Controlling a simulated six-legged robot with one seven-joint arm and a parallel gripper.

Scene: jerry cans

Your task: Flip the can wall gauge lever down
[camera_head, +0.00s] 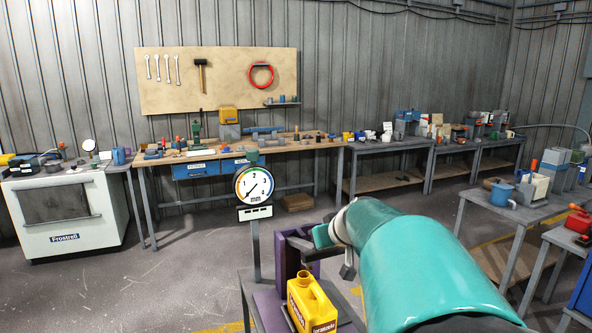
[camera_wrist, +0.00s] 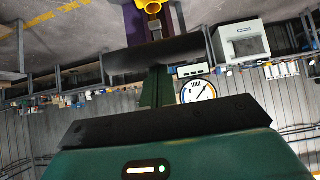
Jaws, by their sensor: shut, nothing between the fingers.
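The can wall gauge has a round white dial (camera_head: 254,184) marked mm on a grey post (camera_head: 256,248); the dial also shows upside down in the wrist view (camera_wrist: 198,91). A purple upright (camera_head: 284,262) stands behind a yellow jerry can (camera_head: 311,306), whose top edge shows in the wrist view (camera_wrist: 150,5). My gripper (camera_head: 296,248) is shut and empty, its dark tip overlapping the purple upright; I cannot tell whether they touch. In the wrist view my gripper tip (camera_wrist: 155,52) lies below the can. I cannot make out the lever surely; the tip may hide it.
A purple stand top (camera_head: 268,307) bears the can. A wooden workbench (camera_head: 225,151) and a white cabinet (camera_head: 68,215) stand along the back wall. Grey tables with many items (camera_head: 515,208) stand at the right. The floor (camera_head: 175,270) at the left is clear.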

